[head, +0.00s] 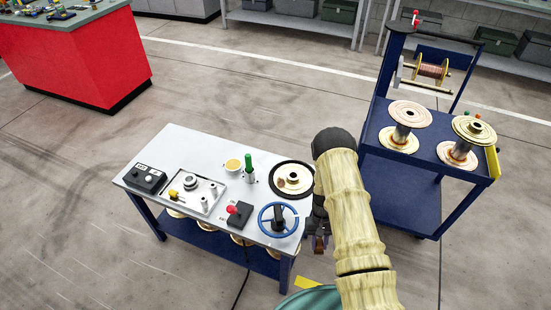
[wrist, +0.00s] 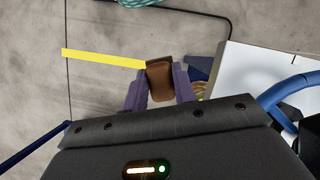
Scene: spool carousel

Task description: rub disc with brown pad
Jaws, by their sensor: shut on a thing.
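My gripper (wrist: 159,72) is shut on the brown pad (wrist: 160,88), which sits between its two purple fingers in the wrist view. In the head view my gripper (head: 318,236) hangs beside the right edge of the workbench, with the brown pad (head: 319,245) over the floor. The disc (head: 293,177) lies on the bench's back right corner: a black rim around a pale centre with a raised hub. A brown patch shows on the left of its centre. The pad and disc are apart. My arm stands close to the disc's right side.
The bench (head: 178,145) also holds a blue handwheel (head: 264,218) between pad and disc, a red-knobbed box (head: 238,213), a green-handled tool (head: 249,170) and a yellow dish (head: 233,165). A blue spool cart (head: 375,140) stands right. Floor is clear left of the bench.

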